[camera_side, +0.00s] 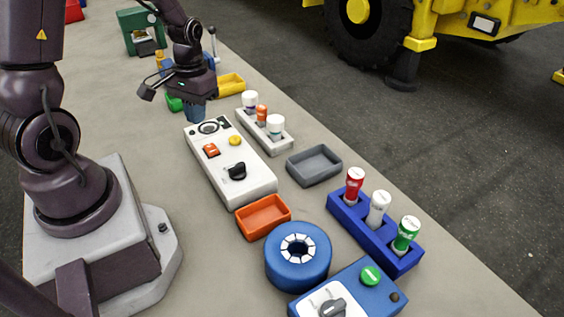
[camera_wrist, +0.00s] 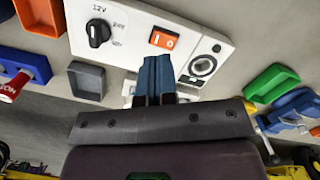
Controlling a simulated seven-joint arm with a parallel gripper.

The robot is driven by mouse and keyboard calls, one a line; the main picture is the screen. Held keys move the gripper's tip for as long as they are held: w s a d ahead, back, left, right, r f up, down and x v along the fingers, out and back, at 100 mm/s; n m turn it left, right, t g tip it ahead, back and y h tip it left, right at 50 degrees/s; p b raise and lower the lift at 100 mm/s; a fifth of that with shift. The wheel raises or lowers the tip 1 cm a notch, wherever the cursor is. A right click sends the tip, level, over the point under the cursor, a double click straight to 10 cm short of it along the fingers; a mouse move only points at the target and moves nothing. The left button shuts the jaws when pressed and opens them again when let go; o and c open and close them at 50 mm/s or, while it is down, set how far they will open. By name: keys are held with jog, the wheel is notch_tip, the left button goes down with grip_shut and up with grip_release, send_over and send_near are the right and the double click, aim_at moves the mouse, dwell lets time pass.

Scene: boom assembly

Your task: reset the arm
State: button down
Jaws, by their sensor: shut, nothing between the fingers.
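My gripper (camera_side: 194,113) has blue fingers and hangs above the table near the far end of the white control panel in the side view. In the wrist view my gripper (camera_wrist: 157,62) has its fingers together and empty, in front of the panel's edge. The white control panel (camera_side: 215,167) carries a gauge, an orange switch, a yellow button and a black knob. In the wrist view the panel (camera_wrist: 130,28) shows its knob with voltage marks, the orange switch and the round gauge.
A white holder (camera_side: 281,147) with several small bottles stands right of the panel. A grey tray (camera_side: 314,166), an orange tray (camera_side: 263,216), a blue rack (camera_side: 376,236) of three bottles, a blue ring (camera_side: 298,256) and a blue box (camera_side: 349,296) lie nearer. A yellow tray (camera_side: 230,84) lies behind.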

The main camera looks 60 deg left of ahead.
jog(key=s+d+r+m+t, duration=0.2)
jog(key=d+r+m+t, duration=0.1)
jog(key=d+r, duration=0.4)
jog(key=s+d+r+m+t, duration=0.2)
jog(key=d+r, duration=0.6)
jog(key=r, duration=0.5)
jog(key=shift+s+r+m+t+y, duration=0.3)
jog(key=shift+s+m+t, duration=0.15)
jog(key=shift+t, duration=0.25)
